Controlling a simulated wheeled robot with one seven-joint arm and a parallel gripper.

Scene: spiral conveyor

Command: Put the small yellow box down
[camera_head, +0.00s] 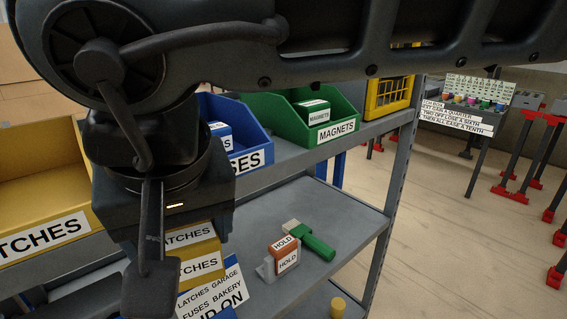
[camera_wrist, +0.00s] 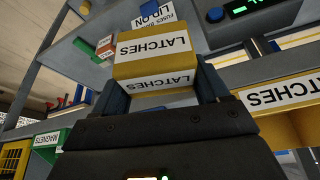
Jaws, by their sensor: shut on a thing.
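The small yellow box (camera_head: 202,250) has white LATCHES labels. It is between the fingers of my gripper (camera_head: 168,262), partly hidden behind a finger in the head view. In the wrist view the box (camera_wrist: 152,68) sits between both fingers of my gripper (camera_wrist: 160,92), which is shut on it. In the head view the box appears over the lower grey shelf (camera_head: 335,208), in front of a white sign. I cannot tell whether its underside touches anything. A yellow bin (camera_head: 38,190) labelled with LATCHES stands on the upper shelf at left.
A blue bin (camera_head: 243,128) and a green MAGNETS bin (camera_head: 290,122) stand on the upper shelf. A white sign (camera_head: 215,292), an orange HOLD block (camera_head: 284,246) and a green-handled tool (camera_head: 318,247) are on the lower shelf. The lower shelf's right part is bare.

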